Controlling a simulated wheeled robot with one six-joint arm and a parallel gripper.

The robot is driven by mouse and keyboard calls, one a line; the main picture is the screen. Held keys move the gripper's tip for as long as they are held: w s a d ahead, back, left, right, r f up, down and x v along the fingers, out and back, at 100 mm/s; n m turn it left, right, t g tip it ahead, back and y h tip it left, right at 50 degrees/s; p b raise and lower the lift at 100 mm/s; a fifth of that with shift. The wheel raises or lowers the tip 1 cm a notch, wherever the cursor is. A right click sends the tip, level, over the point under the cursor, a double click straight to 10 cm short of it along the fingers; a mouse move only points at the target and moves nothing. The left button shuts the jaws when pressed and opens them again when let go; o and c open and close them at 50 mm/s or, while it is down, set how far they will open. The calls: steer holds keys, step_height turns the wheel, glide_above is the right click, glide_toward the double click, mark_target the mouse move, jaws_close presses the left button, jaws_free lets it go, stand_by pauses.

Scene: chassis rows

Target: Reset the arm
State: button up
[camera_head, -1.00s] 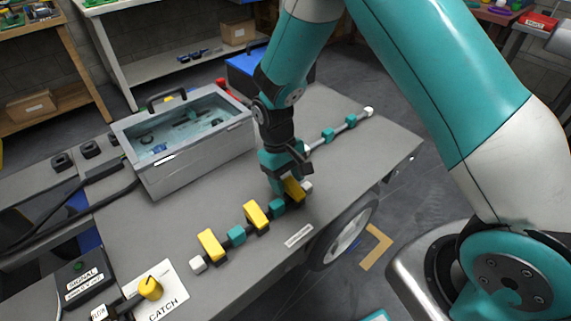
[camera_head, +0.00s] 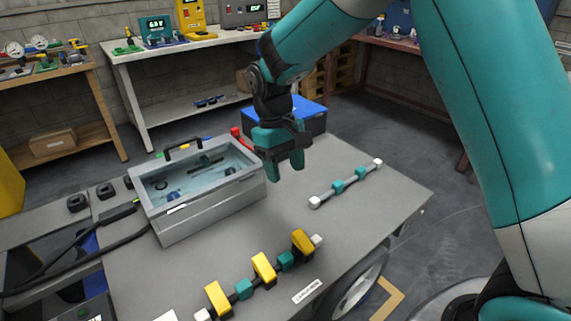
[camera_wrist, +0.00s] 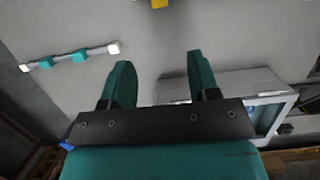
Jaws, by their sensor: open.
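My gripper (camera_head: 285,168) is open and empty, raised above the grey table top (camera_head: 340,222) in the head view. A dark rod with yellow and teal blocks (camera_head: 262,268) and white ends lies at the table's near edge, apart from my gripper. A thin rod with two teal blocks (camera_head: 338,187) and white ends lies to the right of my gripper; it also shows at the left in the wrist view (camera_wrist: 78,56).
A grey box with a clear lid (camera_head: 205,205) stands left of my gripper, close to it in the picture. A blue-lidded box (camera_head: 300,118) is behind. Workbenches (camera_head: 180,48) line the back wall. The table between the two rods is clear.

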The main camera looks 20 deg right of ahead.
steer(key=shift+r, duration=0.1)
stand_by(0.3)
steer(key=s+a+r+n+t+y+p, duration=0.1)
steer(key=s+r+p, duration=0.4)
steer(key=s+r, duration=0.5)
steer(key=s+a+r+n+t+y+p, duration=0.1)
steer(key=s+r+y+p, duration=0.3)
steer(key=s+r, duration=0.7)
steer(key=s+n+p, duration=0.1)
steer(key=s, duration=0.1)
steer(key=shift+s+a+t, duration=0.3)
steer(key=shift+a+t, duration=0.05)
steer(key=shift+t, duration=0.05)
